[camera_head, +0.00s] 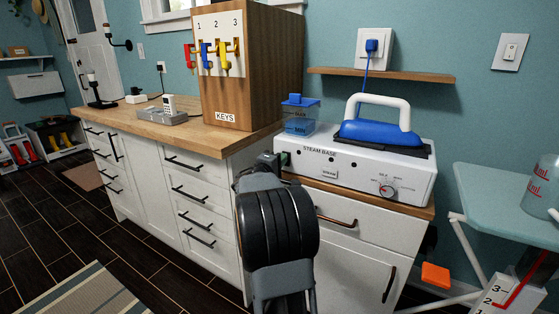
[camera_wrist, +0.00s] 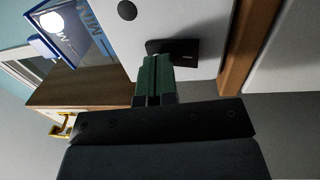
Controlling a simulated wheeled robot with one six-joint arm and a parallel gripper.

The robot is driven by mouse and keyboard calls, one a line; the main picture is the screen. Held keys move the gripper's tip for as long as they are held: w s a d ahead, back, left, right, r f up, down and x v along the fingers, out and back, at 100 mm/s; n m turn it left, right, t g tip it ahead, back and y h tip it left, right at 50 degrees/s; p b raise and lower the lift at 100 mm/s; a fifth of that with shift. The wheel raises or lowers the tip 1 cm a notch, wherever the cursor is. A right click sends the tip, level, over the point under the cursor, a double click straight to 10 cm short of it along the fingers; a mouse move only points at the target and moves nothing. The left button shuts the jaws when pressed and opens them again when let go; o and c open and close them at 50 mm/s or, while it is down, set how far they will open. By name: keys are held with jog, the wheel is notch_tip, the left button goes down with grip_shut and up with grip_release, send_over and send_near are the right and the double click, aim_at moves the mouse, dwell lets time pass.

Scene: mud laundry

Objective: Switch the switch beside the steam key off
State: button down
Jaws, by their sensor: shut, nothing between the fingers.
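The white steam base (camera_head: 355,165) stands on the counter, with a blue iron on top. Its front has dark round spots, a small label (camera_head: 329,174) and a dial (camera_head: 387,188). My gripper (camera_head: 284,158) is at the left end of this front, with green fingers shut and empty. In the wrist view, the fingertips (camera_wrist: 154,58) are close to a small black part (camera_wrist: 178,50) on the white face; I cannot tell whether they touch. I cannot tell whether this part is the switch or the key. My gripper hides part of it.
A blue water tank (camera_head: 300,116) stands just behind my gripper. The wooden key box (camera_head: 255,70) is to the left, with several coloured keys. A white wall switch (camera_head: 510,51) is at upper right. An ironing board (camera_head: 505,205) stands at right.

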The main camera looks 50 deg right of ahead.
jog(key=r+v, duration=0.3)
jog(key=v, duration=1)
jog(key=shift+a, duration=0.35)
jog(key=s+a+r+y+p, duration=0.4)
jog(key=a+y+p, duration=0.2)
jog(key=a+p, duration=0.3)
jog(key=s+a+r+m+y+p, duration=0.1)
jog(key=s+a+r+y+p, duration=0.3)
jog(key=a+p, duration=0.5)
jog(key=s+a+r+m+y+p, duration=0.1)
jog(key=s+a+r+y+p, duration=0.4)
jog(key=a+y+p, duration=0.3)
jog(key=a+p, duration=0.1)
jog(key=p, duration=0.3)
jog(key=shift+a+r+y, duration=0.4)
jog(key=shift+s+d, duration=0.1)
